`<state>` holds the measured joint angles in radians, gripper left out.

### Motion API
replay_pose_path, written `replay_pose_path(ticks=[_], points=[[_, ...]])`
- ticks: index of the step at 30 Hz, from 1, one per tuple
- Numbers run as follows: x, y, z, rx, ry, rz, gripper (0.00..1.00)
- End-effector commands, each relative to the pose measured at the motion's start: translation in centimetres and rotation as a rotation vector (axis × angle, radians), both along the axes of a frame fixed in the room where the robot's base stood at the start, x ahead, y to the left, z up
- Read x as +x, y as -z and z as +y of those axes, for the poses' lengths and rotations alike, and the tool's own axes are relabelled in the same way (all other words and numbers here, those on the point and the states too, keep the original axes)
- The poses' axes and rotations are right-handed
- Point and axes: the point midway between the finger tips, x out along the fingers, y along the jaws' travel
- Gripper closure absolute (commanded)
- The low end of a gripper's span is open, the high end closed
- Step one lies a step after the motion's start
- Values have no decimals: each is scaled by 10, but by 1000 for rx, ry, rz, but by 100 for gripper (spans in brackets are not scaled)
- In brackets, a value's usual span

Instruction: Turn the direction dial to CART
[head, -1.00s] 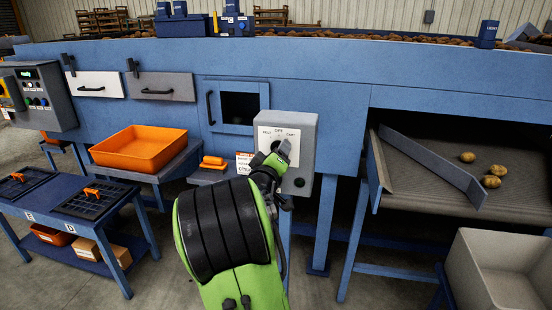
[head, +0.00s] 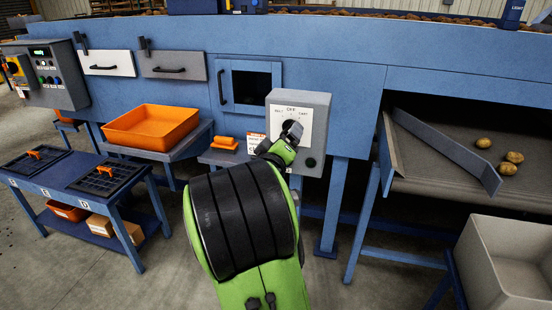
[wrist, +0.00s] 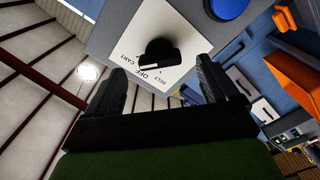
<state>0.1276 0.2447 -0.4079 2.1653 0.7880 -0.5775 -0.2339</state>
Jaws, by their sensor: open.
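The direction dial (wrist: 160,50) is a black knob on a white plate (wrist: 185,32) marked BELT, OFF and CART in the wrist view. A pale mark shows on the knob's edge near the OFF lettering; its exact setting is hard to read. In the head view the plate (head: 280,112) is on the front of a grey control box (head: 322,105), and my gripper hides the knob. My gripper (head: 292,131) is right in front of the plate. In the wrist view my gripper (wrist: 160,66) is open, with one finger on either side of the knob and a gap on both sides.
A blue round button (wrist: 228,8) sits beside the plate in the wrist view. An orange tray (head: 150,144) stands left of the box. A chute (head: 445,150) with a few potatoes and a grey bin (head: 490,240) are to the right.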

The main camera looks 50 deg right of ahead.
Motion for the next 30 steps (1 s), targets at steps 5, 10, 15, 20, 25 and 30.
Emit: replay_pose_path(ticks=[5, 10, 15, 20, 25, 30], points=[[-19, 4, 50, 3, -10, -1, 13], [-37, 3, 87, 0, -8, -1, 13], [-45, 2, 105, 1, -3, 1, 13], [-46, 1, 107, 0, 0, 1, 13], [-46, 1, 107, 1, 1, 0, 13], [-46, 1, 106, 1, 0, 1, 13]])
